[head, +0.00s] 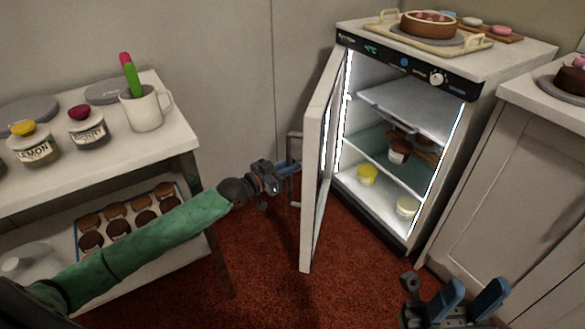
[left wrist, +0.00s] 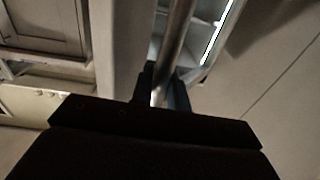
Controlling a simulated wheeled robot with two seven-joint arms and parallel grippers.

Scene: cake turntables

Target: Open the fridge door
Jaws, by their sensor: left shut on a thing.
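The fridge (head: 398,235) stands at the right of the head view, its lit inside showing. Its door (head: 313,195) is swung well open on the left side. My left gripper (head: 289,168) is shut on the door handle (head: 295,142), a metal bar on the door's outer face. In the left wrist view the handle (left wrist: 176,50) runs between the two fingers. My right gripper (head: 468,305) is at the bottom right, in front of the fridge and away from it. Its blue fingers are apart and hold nothing.
A white shelf unit (head: 188,140) with jars, a mug and cupcakes stands at the left. Jars sit inside the fridge. A tray (head: 470,48) with a cake is on top. A cabinet (head: 500,180) stands at the right. The red carpet (head: 265,270) before the door is clear.

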